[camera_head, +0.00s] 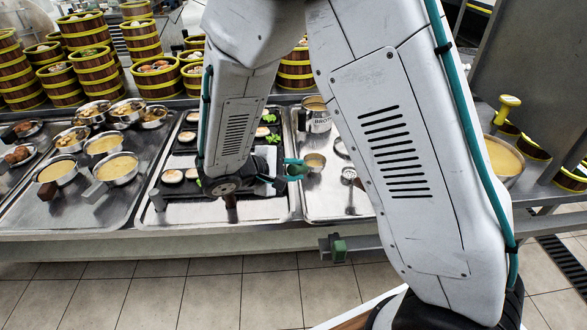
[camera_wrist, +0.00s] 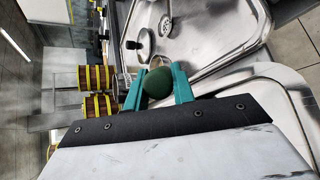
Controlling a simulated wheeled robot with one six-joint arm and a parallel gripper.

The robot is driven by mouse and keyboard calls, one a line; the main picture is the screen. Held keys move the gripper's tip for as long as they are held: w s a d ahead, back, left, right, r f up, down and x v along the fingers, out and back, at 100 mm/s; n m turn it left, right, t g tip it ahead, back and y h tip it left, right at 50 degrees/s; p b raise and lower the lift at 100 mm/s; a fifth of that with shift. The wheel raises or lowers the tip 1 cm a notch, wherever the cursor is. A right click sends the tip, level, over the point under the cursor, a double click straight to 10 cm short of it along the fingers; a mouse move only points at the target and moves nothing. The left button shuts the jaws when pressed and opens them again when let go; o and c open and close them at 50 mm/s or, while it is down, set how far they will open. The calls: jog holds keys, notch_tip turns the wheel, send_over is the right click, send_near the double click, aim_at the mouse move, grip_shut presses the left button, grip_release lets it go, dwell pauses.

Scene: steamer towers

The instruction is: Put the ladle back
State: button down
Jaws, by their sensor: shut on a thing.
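My gripper (camera_head: 294,168) has teal fingers and is above the right-hand metal tray, near its left edge. It is shut on the green handle of the ladle (camera_head: 297,171). In the wrist view, the green, rounded handle end (camera_wrist: 158,82) sits between the teal fingers (camera_wrist: 160,88). A small round metal cup (camera_head: 315,162) with tan contents shows just right of the fingers. It may be the ladle's bowl; I cannot tell whether it is joined. A metal pot (camera_head: 318,122) with lettering stands behind it.
A silver spoon-shaped piece (camera_head: 350,177) lies on the right tray (camera_head: 325,205); a dark-knobbed lid (camera_wrist: 133,45) is nearby. Left are small dishes on a dark griddle and soup pans (camera_head: 117,168). Steamer towers (camera_head: 95,70) stand behind. A large soup pot (camera_head: 503,160) is at right.

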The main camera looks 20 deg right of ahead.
jog(key=shift+f, duration=0.45)
jog(key=c, duration=1.1)
grip_release()
jog(key=v, duration=0.7)
jog(key=shift+a, duration=0.4)
jog(key=shift+s+r, duration=0.1)
jog(key=shift+r, duration=0.05)
jog(key=shift+v, duration=2.2)
